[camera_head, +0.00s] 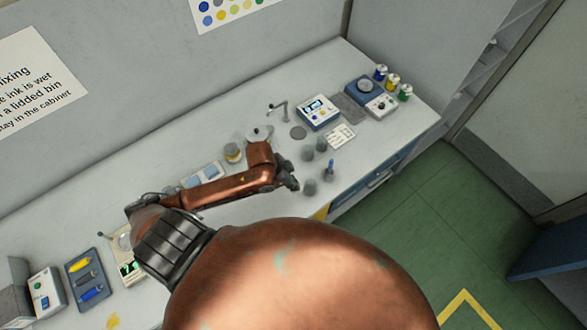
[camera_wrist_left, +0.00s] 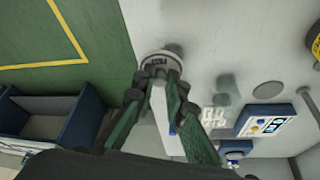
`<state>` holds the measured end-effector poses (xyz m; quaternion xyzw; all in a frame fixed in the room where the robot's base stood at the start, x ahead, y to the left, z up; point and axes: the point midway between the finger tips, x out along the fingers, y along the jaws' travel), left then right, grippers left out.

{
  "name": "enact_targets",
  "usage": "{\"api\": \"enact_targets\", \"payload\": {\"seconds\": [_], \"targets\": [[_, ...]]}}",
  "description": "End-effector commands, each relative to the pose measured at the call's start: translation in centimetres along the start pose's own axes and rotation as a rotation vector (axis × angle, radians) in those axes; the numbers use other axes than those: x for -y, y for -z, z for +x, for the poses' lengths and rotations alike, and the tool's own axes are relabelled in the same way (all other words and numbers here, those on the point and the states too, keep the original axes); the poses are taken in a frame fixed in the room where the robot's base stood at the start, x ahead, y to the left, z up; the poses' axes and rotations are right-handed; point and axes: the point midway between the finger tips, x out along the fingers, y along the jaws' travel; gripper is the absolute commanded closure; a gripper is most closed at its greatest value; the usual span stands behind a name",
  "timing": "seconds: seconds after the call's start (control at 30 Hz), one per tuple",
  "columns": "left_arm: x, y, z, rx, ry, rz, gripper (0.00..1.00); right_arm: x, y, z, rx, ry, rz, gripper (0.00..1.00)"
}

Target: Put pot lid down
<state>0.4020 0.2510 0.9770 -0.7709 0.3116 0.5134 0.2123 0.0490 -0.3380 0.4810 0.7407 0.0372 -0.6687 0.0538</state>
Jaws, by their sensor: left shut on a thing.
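My left gripper (camera_head: 288,183) is over the bench in the head view, near several small grey pots. In the left wrist view its dark green fingers (camera_wrist_left: 164,84) are shut on a small round pale thing with a dark centre, which I take for the pot lid (camera_wrist_left: 150,57). The fingers cover part of it. In the head view the lid cannot be made out. My right gripper is not in view.
A tool tray (camera_head: 87,278) lies at left. The bench's front edge runs close by the pots.

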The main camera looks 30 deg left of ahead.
Motion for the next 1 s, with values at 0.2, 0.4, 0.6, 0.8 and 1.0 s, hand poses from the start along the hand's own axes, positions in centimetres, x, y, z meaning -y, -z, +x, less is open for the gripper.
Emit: {"api": "enact_targets", "payload": {"seconds": [0.2,0.4,0.6,0.8,1.0], "targets": [[3.0,-0.1,1.6,0.001,-0.002,0.007,0.98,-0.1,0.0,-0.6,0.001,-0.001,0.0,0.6],[7.6,0.2,4.0,0.0,-0.003,0.007,0.98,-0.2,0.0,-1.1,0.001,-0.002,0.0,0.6],[10.8,-0.3,7.5,0.001,-0.005,0.006,0.98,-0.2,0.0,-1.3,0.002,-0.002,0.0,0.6],[12.6,-0.7,9.8,0.001,-0.005,0.009,0.98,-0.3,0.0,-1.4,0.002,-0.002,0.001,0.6],[13.3,-1.2,11.3,0.002,-0.006,0.008,0.98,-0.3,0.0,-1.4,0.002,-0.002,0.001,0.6]]}}
